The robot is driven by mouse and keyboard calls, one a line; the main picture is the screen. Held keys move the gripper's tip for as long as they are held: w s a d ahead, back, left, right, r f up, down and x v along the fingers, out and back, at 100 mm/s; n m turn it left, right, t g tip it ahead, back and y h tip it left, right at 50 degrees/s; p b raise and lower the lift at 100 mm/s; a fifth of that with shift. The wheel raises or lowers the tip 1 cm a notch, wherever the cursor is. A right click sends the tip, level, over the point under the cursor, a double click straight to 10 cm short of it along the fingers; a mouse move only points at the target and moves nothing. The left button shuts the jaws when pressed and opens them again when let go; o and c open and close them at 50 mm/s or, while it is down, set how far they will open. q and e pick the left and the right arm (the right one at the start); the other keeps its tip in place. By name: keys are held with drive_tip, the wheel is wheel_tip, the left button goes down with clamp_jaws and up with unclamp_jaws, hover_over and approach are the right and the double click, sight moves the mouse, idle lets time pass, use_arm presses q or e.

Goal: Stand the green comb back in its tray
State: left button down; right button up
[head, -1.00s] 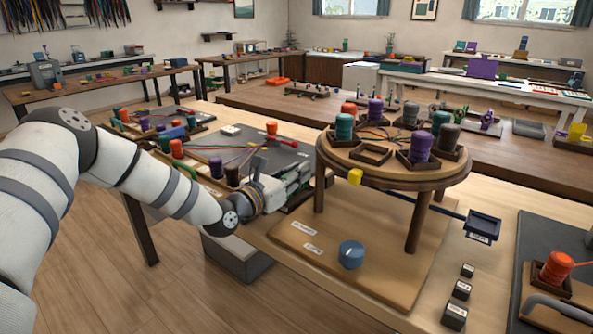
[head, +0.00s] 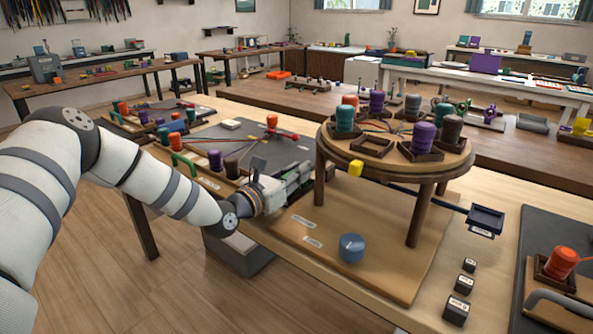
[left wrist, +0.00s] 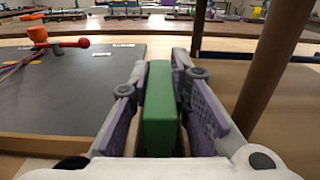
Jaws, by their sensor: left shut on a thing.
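My left gripper (head: 306,172) reaches over the work table, beside the left legs of the round braiding stand (head: 395,172). In the left wrist view its fingers (left wrist: 160,110) are shut on the green comb (left wrist: 160,105), which shows as an upright green block between the purple pads. My right gripper is not in view.
A dark mat (head: 250,140) with a red-ended rod lies left of the gripper. A wooden rack of bobbins (head: 205,178) with a green handle stands by the table's left edge. A blue knob (head: 351,248) and several small black blocks (head: 460,284) are in front.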

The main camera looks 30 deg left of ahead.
use_arm(q)
drive_tip(key=shift+f, duration=0.15)
drive_tip(key=c, duration=1.4)
unclamp_jaws()
